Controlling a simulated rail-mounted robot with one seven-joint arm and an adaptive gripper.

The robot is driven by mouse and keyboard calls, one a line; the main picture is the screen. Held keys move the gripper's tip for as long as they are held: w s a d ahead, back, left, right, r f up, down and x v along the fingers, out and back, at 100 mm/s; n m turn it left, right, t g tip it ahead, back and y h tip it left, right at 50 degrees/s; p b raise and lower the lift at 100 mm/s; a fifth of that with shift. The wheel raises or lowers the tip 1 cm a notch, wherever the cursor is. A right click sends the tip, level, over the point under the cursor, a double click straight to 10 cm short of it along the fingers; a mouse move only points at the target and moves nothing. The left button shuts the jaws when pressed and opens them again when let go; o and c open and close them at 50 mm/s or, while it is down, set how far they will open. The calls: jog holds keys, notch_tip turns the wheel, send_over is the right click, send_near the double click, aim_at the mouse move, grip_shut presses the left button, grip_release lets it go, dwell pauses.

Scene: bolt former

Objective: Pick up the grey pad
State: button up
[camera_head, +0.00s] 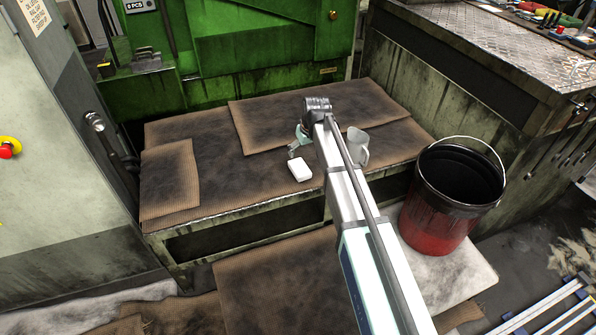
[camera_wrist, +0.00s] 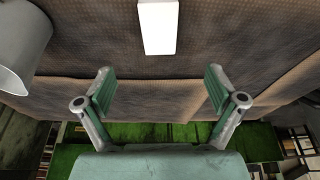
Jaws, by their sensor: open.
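The grey pad, a pale, nearly white rectangular block (camera_head: 299,169), lies on the brown mat near the front edge of the low bench. In the wrist view the pad (camera_wrist: 158,25) is at the top middle, beyond my fingertips and roughly centred between them. My gripper (camera_wrist: 160,85) is open and empty, its two fingers spread wide. In the head view my gripper (camera_head: 297,146) hangs just behind the pad, partly hidden by my arm, and appears apart from it.
Layered mats (camera_head: 215,150) cover the bench. A red-and-black bucket (camera_head: 450,195) stands at right. A green machine (camera_head: 240,45) rises behind. The mat left of the pad is clear.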

aim_at(300, 167)
jog(key=b+x, duration=0.1)
jog(key=x, duration=1.2)
jog(key=shift+r, duration=0.1)
jog(key=c, duration=0.9)
